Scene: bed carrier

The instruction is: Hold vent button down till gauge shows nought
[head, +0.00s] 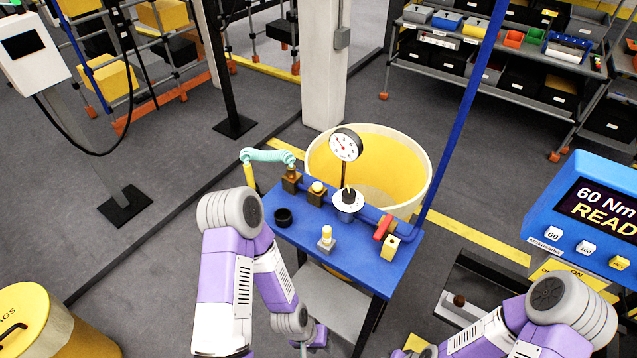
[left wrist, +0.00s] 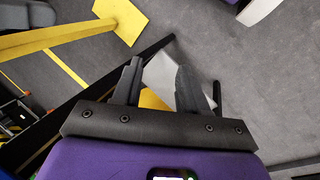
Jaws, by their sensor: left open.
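A round white gauge (head: 346,145) with a red needle stands on a stem above the blue bench (head: 300,236); its reading is too small to tell. A brass fitting with a cream cap (head: 317,188) sits on the blue pipe, and a yellow-topped post (head: 326,236) stands on a grey base at the bench front. I cannot tell which is the vent button. My left gripper (left wrist: 157,78) is open and empty in the left wrist view, pointing over the floor. In the head view my left arm hangs low before the bench, with its gripper below the bench top. My right gripper is not visible.
A red valve handle (head: 383,227), a black cup (head: 283,217) and a teal hose (head: 268,156) are on the bench. A blue post (head: 463,108) rises at its right corner. A yellow-lined tub (head: 405,150) stands behind. A torque display (head: 590,210) is at right.

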